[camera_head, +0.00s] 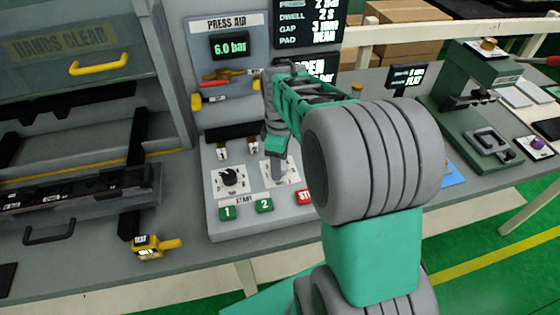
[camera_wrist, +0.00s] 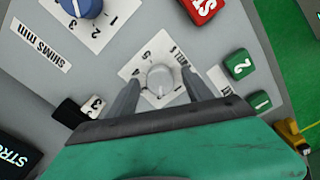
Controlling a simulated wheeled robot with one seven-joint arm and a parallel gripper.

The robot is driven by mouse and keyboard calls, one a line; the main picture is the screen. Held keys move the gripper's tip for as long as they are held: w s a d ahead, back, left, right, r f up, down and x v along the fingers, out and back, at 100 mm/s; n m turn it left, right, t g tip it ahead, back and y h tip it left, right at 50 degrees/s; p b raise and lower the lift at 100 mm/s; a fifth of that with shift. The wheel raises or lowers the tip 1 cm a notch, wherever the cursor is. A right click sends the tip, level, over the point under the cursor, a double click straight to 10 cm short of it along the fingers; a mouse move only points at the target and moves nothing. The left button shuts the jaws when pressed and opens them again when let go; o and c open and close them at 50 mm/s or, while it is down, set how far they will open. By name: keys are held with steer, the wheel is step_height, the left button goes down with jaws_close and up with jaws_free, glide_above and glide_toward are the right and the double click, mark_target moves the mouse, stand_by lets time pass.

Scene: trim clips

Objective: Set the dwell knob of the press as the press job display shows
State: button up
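The grey dwell knob (camera_wrist: 160,80) sits on a white numbered dial (camera_wrist: 136,70), its label partly covered. Where the knob's pointer stands is too small to read surely. My gripper (camera_wrist: 160,88) is open, with one finger on each side of the knob and a small gap to each. I cannot tell whether the fingertips reach down beside it.
A black knob (camera_head: 228,177) is on the dial to the left. A blue knob (camera_wrist: 86,7) is on the shims side. Green start buttons (camera_head: 229,212) and a red stop button (camera_head: 305,196) lie close by. A yellow tag tool (camera_head: 150,247) lies on the bench.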

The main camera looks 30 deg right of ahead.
step_height(320, 180, up, 8)
steer(key=shift+f+b, duration=0.1)
steer(key=shift+b, duration=0.35)
